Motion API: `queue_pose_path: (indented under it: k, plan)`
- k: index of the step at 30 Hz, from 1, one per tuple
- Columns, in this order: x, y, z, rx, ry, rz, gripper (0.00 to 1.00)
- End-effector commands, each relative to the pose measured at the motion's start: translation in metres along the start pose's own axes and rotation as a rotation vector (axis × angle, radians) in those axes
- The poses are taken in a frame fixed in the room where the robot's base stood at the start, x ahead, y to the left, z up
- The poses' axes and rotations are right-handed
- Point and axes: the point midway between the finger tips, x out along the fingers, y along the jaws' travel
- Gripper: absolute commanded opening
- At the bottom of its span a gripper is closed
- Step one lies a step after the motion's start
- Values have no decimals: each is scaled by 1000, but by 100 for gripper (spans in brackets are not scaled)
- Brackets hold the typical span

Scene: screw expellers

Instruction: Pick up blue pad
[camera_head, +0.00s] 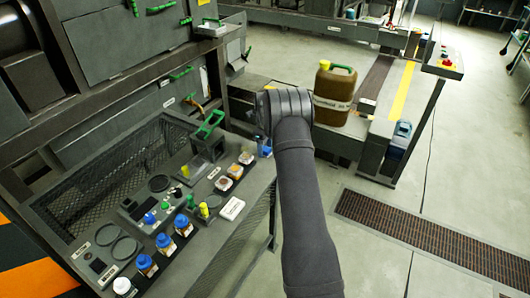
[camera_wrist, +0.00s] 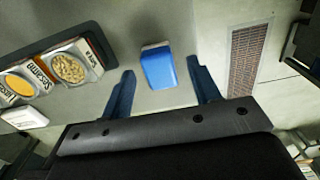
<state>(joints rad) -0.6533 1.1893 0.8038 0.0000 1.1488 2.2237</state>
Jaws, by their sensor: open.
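The blue pad (camera_wrist: 160,71) shows in the wrist view as a small blue block with a pale far edge, on a grey surface. My gripper (camera_wrist: 160,66) is open, with one dark blue finger on each side of the pad and a gap to each; the height between them is hard to tell. In the head view, a small blue thing (camera_head: 265,148) at the right edge of the grey bench, partly behind my arm, appears to be the same pad. My fingers are hidden there by my arm.
The grey bench (camera_head: 217,225) holds several blue-capped jars (camera_head: 165,243) and sample dishes (camera_head: 234,171). A dish of pale seeds (camera_wrist: 68,68) lies left of my gripper in the wrist view. A brown canister (camera_head: 334,93) stands beyond my arm. Open floor lies right.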

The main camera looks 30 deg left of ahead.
Motion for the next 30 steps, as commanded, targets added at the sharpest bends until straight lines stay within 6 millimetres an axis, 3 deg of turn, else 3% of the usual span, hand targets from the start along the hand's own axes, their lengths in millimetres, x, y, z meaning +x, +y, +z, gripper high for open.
queue_pose_path:
  k: [3,10,17,20,30]
  plan:
    - [14,0,0,0,0,0,56]
    - [15,0,1,0,-1,-1,54]
    - [15,0,1,0,0,-1,9]
    - [15,0,1,0,-1,-1,5]
    - [5,0,1,0,-1,-1,4]
